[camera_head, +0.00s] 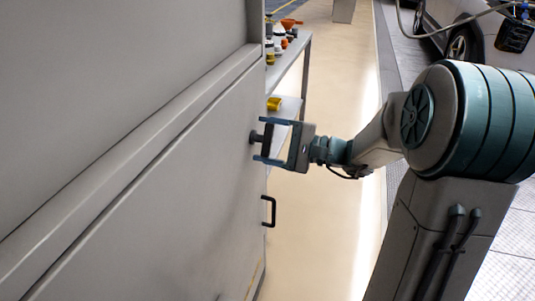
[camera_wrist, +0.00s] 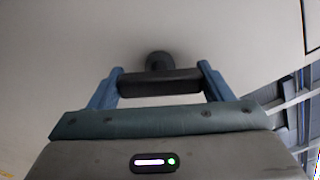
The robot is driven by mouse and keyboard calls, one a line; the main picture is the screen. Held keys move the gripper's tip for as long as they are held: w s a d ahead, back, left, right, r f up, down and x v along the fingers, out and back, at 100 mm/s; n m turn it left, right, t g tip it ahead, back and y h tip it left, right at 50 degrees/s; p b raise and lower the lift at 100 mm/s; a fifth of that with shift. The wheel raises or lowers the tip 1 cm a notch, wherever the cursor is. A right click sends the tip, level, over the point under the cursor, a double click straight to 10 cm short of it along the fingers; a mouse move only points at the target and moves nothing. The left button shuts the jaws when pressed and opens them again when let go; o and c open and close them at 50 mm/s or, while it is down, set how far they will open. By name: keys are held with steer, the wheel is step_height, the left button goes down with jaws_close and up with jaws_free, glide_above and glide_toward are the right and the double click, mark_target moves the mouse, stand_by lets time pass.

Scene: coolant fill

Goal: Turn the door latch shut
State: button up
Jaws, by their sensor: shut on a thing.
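The door latch (camera_head: 268,136) is a dark knob with a bar, mounted on a large grey door (camera_head: 185,165). In the wrist view the latch bar (camera_wrist: 160,83) lies crosswise between the two blue fingers, with its round base (camera_wrist: 158,61) behind it against the pale door. My gripper (camera_head: 270,140) is at the door face, with one finger at each end of the bar. My gripper (camera_wrist: 160,85) is shut on the latch. The door looks flush with its frame in the head view.
A black pull handle (camera_head: 269,211) sticks out below the latch near the door's edge. Beyond the door, a shelf unit (camera_head: 291,60) holds small bottles and a yellow item (camera_head: 274,103). A car (camera_head: 475,35) stands at the upper right. The floor (camera_head: 330,90) between is clear.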

steer(key=n+b, duration=0.2)
steer(key=b, duration=0.1)
steer(key=n+b, duration=0.2)
steer(key=b, duration=0.1)
steer(key=shift+f, duration=0.3)
steer(key=shift+r+n+b, duration=0.2)
steer(key=shift+n+b, duration=0.7)
steer(key=shift+b, duration=0.25)
steer(key=shift+r, duration=0.1)
steer(key=o, duration=1)
steer(key=shift+d, duration=0.15)
steer(key=p+v, duration=0.2)
steer(key=v, duration=1.1)
steer(key=shift+s+d, duration=0.15)
steer(key=shift+d, duration=0.15)
steer(key=shift+a+p, duration=0.1)
steer(key=shift+p, duration=0.25)
